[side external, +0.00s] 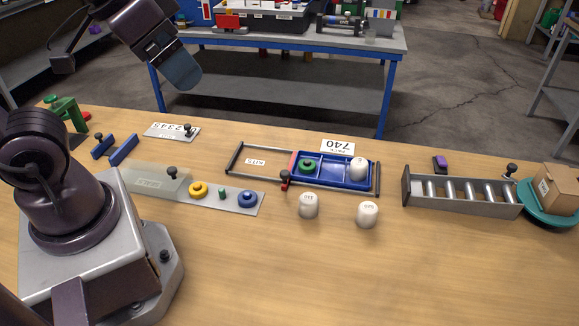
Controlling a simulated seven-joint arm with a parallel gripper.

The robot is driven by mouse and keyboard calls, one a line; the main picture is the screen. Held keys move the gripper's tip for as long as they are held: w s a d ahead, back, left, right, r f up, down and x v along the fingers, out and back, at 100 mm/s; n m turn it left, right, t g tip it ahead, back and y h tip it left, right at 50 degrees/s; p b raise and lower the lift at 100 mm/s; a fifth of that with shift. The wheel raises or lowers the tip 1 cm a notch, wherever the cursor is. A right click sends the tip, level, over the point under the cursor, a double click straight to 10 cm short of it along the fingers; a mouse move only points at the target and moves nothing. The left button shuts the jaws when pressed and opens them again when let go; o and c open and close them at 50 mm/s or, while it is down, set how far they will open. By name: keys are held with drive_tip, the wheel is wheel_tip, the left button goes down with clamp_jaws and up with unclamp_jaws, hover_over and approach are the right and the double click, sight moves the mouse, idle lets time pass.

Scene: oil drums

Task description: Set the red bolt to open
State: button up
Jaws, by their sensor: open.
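The red bolt (285,181) is a small red piece with a dark round knob. It is at the front rail of a dark low frame (237,157), near the left end of the blue tray (331,179). Its exact position along its travel is too small to tell. The tray sits in the right part of the frame, with a green ring (307,166) in its left part and a white drum (358,169) at its right. My gripper (183,74) is open, high up at the upper left, well away from the bolt. No object shows in it.
Two white drums (309,205) (367,214) stand in front of the tray. A grey plate (223,206) with yellow and blue rings lies left. A roller rack (463,203) and a box on a teal turntable (548,214) are right. The table's front middle is clear.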

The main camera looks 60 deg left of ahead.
drive_tip(key=shift+w+f, duration=0.1)
drive_tip(key=shift+f, duration=0.2)
drive_tip(key=c, duration=0.4)
drive_tip(key=w+f+g, duration=0.1)
drive_tip(key=w+f, duration=0.1)
drive_tip(key=w+a+f+g, duration=0.1)
drive_tip(key=w+f+g, duration=0.1)
drive_tip(key=w, duration=0.1)
drive_tip(key=w+f+g, duration=0.1)
drive_tip(key=w+f, duration=0.1)
drive_tip(key=f, duration=0.1)
drive_tip(key=shift+w+a, duration=0.2)
drive_tip(key=shift+a, duration=0.2)
drive_tip(key=shift+c, duration=1.1)
drive_tip(key=m+g, duration=0.2)
approach(285, 172)
wheel_tip(285, 172, down, 9)
drive_tip(key=shift+s+r, duration=0.1)
drive_tip(key=shift+s, duration=0.05)
clamp_jaws()
